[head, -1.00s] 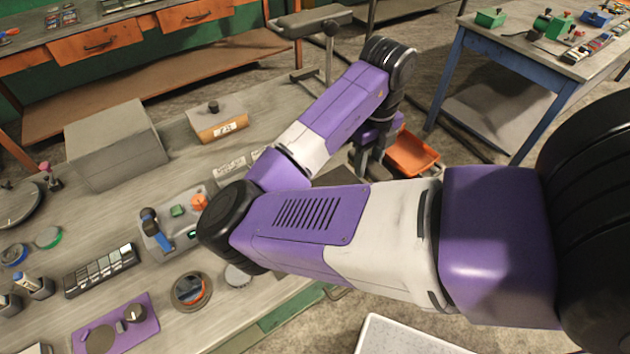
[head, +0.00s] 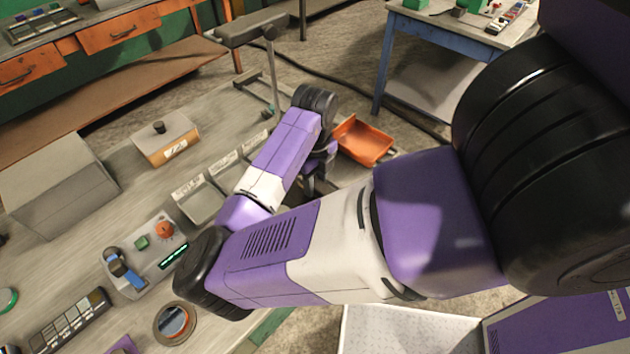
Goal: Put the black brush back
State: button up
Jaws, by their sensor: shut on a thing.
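My gripper (head: 312,182) shows near the middle of the head view, pointing down beyond the bench edge side, partly covered by my own forearm and wrist. Its dark fingers are shut. What they hold is mostly hidden, and I cannot make out the black brush clearly against the dark fingers. Grey open compartments with white labels (head: 200,203) stand on the bench, left of my gripper and partly behind my arm. The label writing is too small to read.
An orange tray (head: 363,141) lies just right of my gripper. A wooden box with a knob (head: 166,140), a grey box (head: 58,185) and a control panel (head: 145,258) stand on the bench. A grey post with a crossbar (head: 270,70) rises behind. A blue table (head: 440,75) stands back right.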

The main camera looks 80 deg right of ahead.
jog(key=shift+f, duration=0.1)
jog(key=shift+f, duration=0.15)
jog(key=o, duration=1.2)
